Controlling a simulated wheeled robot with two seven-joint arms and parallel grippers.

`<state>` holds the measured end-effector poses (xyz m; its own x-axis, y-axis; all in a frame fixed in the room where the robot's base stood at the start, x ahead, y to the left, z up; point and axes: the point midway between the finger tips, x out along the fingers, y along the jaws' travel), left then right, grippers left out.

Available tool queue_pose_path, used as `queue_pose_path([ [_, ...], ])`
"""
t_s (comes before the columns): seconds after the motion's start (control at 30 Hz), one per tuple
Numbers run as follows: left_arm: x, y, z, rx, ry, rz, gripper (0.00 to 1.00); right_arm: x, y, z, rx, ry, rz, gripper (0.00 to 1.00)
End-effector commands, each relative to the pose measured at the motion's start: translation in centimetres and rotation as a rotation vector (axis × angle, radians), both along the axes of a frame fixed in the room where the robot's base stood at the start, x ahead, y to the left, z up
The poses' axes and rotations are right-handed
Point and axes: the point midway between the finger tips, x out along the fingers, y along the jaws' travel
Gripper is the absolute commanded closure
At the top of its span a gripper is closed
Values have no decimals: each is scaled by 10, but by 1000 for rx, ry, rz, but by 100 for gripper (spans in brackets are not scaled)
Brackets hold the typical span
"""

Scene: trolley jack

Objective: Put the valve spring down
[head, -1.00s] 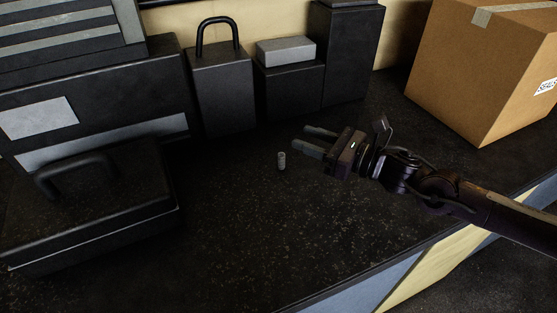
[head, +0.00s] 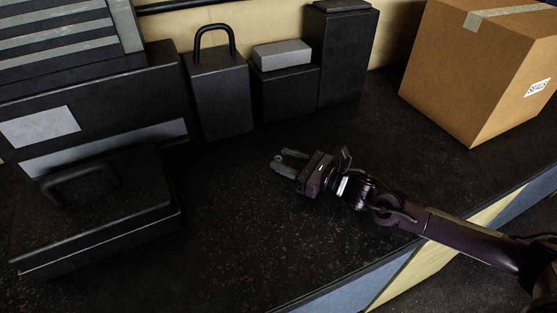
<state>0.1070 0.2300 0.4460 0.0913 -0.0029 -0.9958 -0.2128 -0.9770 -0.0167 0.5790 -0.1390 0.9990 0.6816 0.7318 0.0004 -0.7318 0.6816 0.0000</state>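My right gripper (head: 281,159) is low over the dark worktop, its arm reaching in from the right. Its two grey fingers point left and lie a small gap apart. The valve spring, a small grey coil, does not show clearly now. The fingertips cover about the place where it stood a second ago, so it may be between or behind them. I cannot tell whether the fingers are closed on it or only around it. My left gripper is not in view.
The worktop (head: 235,215) is clear in front. A black case (head: 95,225) is at left. A handled black block (head: 218,95), a grey block (head: 282,55) on a black box and a tall black box (head: 342,60) stand behind. A cardboard box (head: 470,75) is at right.

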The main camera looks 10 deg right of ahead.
Motion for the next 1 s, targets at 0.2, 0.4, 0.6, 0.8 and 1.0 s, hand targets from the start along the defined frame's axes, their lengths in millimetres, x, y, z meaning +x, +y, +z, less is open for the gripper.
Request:
queue_pose_path([
  [0.2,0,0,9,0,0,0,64,16,16,1,0,0,0,61],
  [0.4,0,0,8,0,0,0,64,16,17,0,0,0,0,61],
  [0.6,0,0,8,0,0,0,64,16,17,0,0,0,0,82],
  [0.8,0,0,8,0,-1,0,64,16,17,0,0,0,0,100],
  [1.0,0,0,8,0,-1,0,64,16,17,1,1,-1,0,100],
])
